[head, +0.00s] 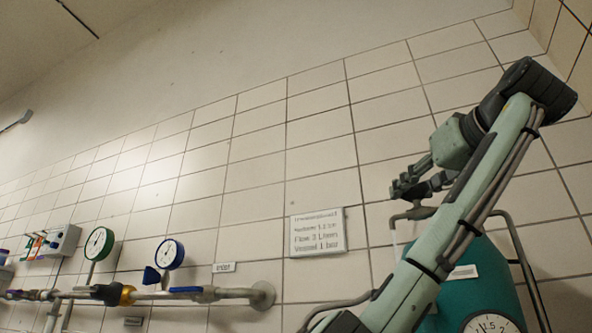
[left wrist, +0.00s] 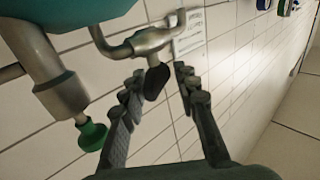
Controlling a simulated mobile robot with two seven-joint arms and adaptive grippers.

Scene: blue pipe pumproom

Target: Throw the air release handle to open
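My left gripper (head: 402,188) is raised beside the top of a teal vessel (head: 482,262), near a metal pipe fitting (head: 412,214). In the left wrist view its two fingers (left wrist: 158,78) are apart. A short black handle (left wrist: 155,83) hangs from the metal fitting (left wrist: 150,42) and appears between the fingertips. I see a gap on the right finger's side; I cannot tell whether the left finger touches it. No label marks it as the air release handle. My right gripper is not in view.
A sign (head: 318,232) is on the tiled wall. A green gauge (head: 98,243), a blue gauge (head: 169,254) and piping (head: 215,293) are at the lower left. A dial (head: 490,324) is on the vessel.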

